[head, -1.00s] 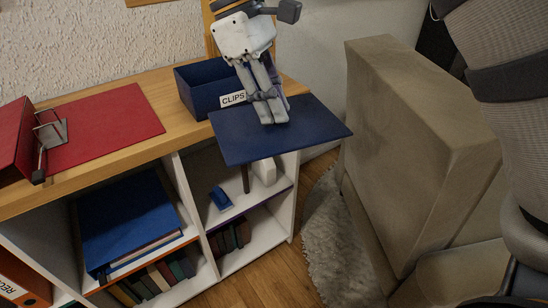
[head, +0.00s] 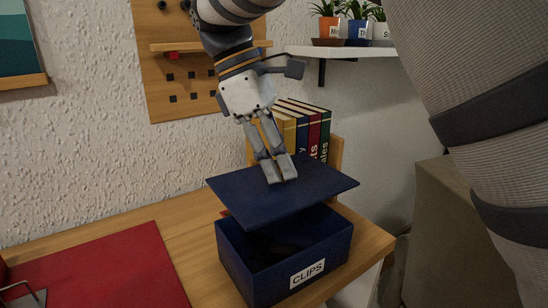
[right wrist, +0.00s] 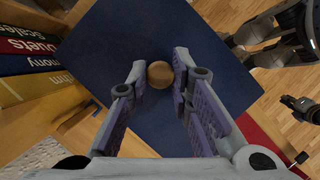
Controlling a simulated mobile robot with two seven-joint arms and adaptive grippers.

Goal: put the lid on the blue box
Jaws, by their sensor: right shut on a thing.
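The blue box (head: 240,266), with a white CLIPS label, stands open at the top near the right end of the wooden shelf top. The flat dark blue lid (head: 325,188) hangs above it, slightly tilted and apart from the front rim, with the dark inside visible beneath. My right gripper (head: 280,180) is shut on the lid's knob from above. In the right wrist view the round wooden knob (right wrist: 160,74) sits between the fingers, with the lid (right wrist: 110,35) spread below. The lid hides the box's back rim.
Upright books (head: 318,135) stand behind the lid, near the wall. A pegboard (head: 165,75) and a wall shelf with plants (head: 340,51) are above. A beige armchair (head: 435,230) is at the right.

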